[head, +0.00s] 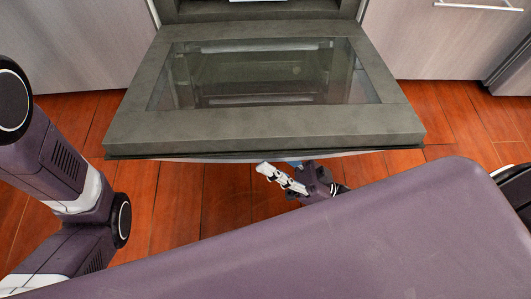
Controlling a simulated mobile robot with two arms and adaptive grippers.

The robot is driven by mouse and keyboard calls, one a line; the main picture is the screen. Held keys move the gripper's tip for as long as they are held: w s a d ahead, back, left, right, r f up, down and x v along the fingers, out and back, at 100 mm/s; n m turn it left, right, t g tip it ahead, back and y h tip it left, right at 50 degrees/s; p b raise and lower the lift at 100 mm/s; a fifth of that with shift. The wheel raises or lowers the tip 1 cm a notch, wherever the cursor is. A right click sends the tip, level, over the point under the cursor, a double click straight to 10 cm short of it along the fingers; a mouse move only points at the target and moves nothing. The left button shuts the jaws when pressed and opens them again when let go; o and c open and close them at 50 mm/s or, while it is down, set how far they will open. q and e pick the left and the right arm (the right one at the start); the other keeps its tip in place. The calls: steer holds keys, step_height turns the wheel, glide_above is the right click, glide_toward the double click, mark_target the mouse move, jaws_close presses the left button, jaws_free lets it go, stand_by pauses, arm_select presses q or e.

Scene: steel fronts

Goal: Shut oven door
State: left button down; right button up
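The oven door (265,125) hangs open in the middle of the head view, folded down and roughly level, with its glass pane facing up. The oven opening (262,9) is at the top edge of the view. My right gripper (265,170) is just below the door's front edge, close to its underside; whether it touches the door cannot be told. Part of it is hidden behind my own purple body, and its finger gap does not show clearly. My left arm comes in at the left, but its gripper is out of view.
Pale wood cabinet fronts (75,45) stand left and right of the oven. The right one carries a white bar handle (478,6). The red-brown wooden floor (180,205) is clear around the door.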

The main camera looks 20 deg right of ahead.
steer(key=shift+w+a+r, duration=0.2)
steer(key=shift+a+r, duration=0.2)
steer(key=shift+r, duration=0.05)
steer(key=shift+c, duration=0.6)
jaws_close()
